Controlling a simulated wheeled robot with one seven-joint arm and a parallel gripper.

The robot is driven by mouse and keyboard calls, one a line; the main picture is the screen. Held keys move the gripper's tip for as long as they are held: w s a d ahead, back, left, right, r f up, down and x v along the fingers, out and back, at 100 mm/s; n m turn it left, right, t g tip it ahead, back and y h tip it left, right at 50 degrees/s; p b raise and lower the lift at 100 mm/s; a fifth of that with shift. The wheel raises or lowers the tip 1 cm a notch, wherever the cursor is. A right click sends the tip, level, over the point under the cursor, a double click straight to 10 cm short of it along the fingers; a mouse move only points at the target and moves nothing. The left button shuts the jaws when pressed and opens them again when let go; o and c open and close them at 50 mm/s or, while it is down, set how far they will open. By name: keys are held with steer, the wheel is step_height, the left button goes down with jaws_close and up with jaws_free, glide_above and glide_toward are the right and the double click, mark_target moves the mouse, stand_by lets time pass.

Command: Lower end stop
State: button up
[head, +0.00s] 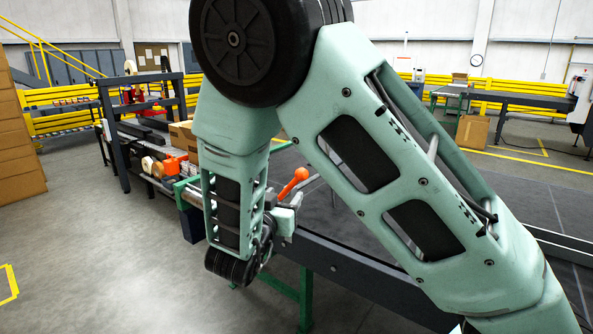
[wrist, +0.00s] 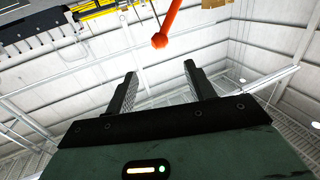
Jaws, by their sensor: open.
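The end stop shows as an orange lever (head: 292,184) with a rounded knob, slanting up to the right at the conveyor edge, just past my arm's end in the head view. In the wrist view the orange knob and rod (wrist: 161,38) come down from the top edge, a little beyond my fingertips and roughly between their lines. My gripper (wrist: 160,82) is open, with nothing between its two dark fingers. It tilts upward, as the ceiling fills its view. The knob appears apart from the fingers. The stop's lower part is hidden behind my wrist.
A dark conveyor bed (head: 345,262) on green legs runs past my arm. Cartons (head: 181,134) and orange parts stand at its far end. A stack of boxes (head: 20,150) stands at the left edge. The grey floor at left is clear. My arm hides much of the middle.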

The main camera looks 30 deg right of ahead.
mark_target(300, 175)
steer(key=p+x, duration=0.4)
steer(key=x, duration=1)
steer(key=shift+w+d, duration=0.2)
steer(key=shift+d, duration=0.05)
steer(key=shift+x, duration=0.8)
steer(key=shift+p, duration=0.3)
jaws_close()
